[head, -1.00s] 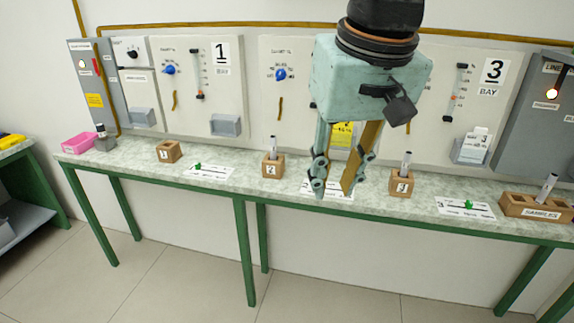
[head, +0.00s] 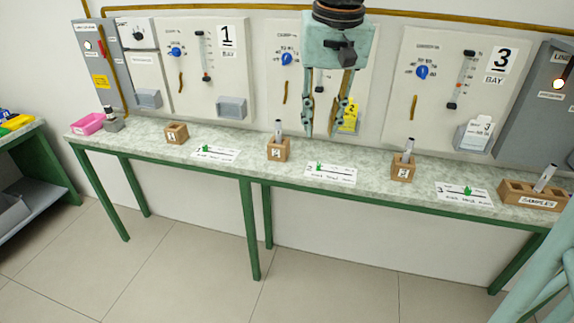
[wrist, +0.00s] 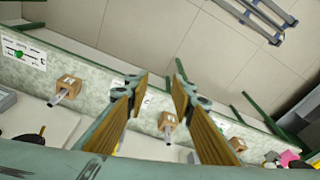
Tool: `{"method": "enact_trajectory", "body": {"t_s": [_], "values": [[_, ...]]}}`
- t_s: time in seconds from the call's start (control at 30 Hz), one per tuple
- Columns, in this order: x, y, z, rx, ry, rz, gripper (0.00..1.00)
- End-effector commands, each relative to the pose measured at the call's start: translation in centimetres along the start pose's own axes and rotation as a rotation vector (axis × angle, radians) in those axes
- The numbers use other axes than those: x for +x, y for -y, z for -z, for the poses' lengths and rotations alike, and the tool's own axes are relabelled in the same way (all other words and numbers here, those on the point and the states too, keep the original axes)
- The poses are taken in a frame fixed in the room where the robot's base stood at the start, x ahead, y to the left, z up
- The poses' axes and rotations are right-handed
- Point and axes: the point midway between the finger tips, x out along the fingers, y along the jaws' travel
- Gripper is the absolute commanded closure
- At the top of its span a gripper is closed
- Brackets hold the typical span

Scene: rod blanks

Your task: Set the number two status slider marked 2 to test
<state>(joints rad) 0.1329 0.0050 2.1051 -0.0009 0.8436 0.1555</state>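The slider card marked 2 (head: 345,177) lies on the bench in the middle of the head view. Its green knob (head: 319,167) stands left of the card's middle, near the first labels; the label words are too small to read surely. My gripper (head: 321,133) is above and behind this card, apart from it, with its two fingers spread and nothing between them. In the wrist view my open gripper (wrist: 157,78) covers most of the card, and only a small part with its 2 (wrist: 146,101) shows between the fingers; the knob is hidden there.
Slider card 1 (head: 228,156) lies left and slider card 3 (head: 450,196) right. Wooden holder 2 (head: 278,150) with a rod and wooden holder 3 (head: 403,170) with a rod flank card 2. Wall panels stand behind my gripper. A samples rack (head: 515,196) is at right.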

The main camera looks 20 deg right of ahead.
Motion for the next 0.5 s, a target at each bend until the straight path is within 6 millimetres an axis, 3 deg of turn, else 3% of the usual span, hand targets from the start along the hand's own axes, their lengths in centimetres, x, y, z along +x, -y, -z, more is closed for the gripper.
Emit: {"method": "enact_trajectory", "body": {"t_s": [0.5], "values": [[3.4, -1.1, 8.0, 0.081, 0.047, -0.014, 0.77]]}}
